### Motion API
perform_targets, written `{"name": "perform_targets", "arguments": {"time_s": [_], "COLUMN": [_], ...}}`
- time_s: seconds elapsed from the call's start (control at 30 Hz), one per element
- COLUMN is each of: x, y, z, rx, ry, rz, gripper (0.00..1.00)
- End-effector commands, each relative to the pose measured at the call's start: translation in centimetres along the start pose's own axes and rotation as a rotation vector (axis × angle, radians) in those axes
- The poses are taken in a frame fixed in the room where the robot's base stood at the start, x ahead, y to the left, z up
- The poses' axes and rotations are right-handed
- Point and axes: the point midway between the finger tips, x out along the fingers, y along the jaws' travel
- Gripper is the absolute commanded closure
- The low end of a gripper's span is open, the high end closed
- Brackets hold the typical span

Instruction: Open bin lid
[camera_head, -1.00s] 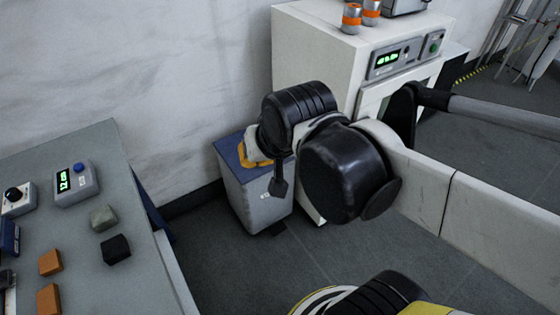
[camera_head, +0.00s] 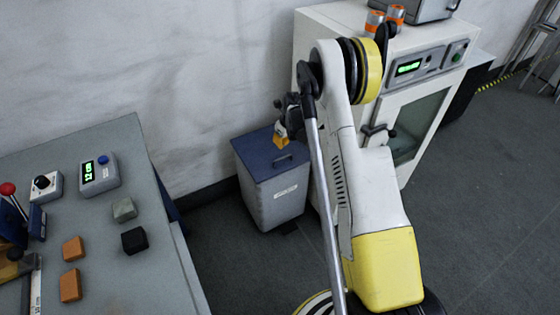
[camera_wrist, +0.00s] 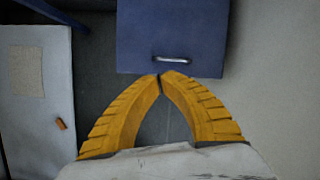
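The bin (camera_head: 270,200) is a light grey box with a dark blue lid (camera_head: 258,165), standing on the floor against the wall. The lid lies flat and closed, with a small handle (camera_head: 284,157) near its front edge. In the wrist view, the blue lid (camera_wrist: 140,40) and its pale metal handle (camera_wrist: 172,59) are just beyond my fingertips.
A white cabinet (camera_head: 430,110) with a glass door stands right of the bin, close to my arm. A grey table (camera_head: 150,250) at left carries a display box (camera_head: 98,174), orange blocks (camera_head: 72,248) and a black block (camera_head: 134,240). Floor is clear in front of the bin.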

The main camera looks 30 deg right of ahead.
Motion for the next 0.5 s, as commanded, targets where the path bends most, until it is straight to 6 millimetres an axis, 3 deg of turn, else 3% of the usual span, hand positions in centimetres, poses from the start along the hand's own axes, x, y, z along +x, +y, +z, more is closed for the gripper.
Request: {"name": "perform_targets", "arguments": {"time_s": [0.03, 0.1, 0.27, 0.5], "x": [1.9, 3.9, 6.3, 9.9], "y": [-0.5, -0.8, -1.1, -1.0], "z": [-0.8, -1.6, -2.7, -2.9], "rx": [0.072, 0.16, 0.262, 0.271], "ry": [0.006, 0.013, 0.021, 0.022], "rz": [0.004, 0.008, 0.013, 0.014], "gripper": [1.0, 1.0, 1.0, 1.0]}}
